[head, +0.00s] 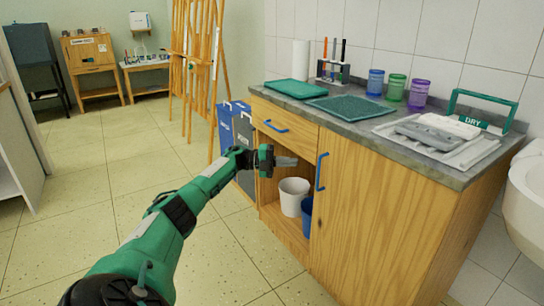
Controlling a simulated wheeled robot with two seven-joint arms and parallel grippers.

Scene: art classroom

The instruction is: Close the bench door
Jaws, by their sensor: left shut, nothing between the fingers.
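The wooden bench has a grey top (352,119) and stands at the right. Its front has an open compartment (284,229) at the lower left. A wide wooden door panel (375,215) with a vertical blue handle (321,172) is just right of this opening. I cannot tell whether this panel is flush with the front or ajar. My left gripper (287,161) is shut and empty, in front of the upper part of the opening and left of the blue handle, apart from the handle. My right gripper is not in view.
A white bucket (293,196) and a blue bucket (307,217) sit in the compartment. A drawer (284,127) is above it. Blue bins (236,132) and a wooden easel (196,65) stand left of the bench. A white sink (527,200) is at far right. Floor at left is clear.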

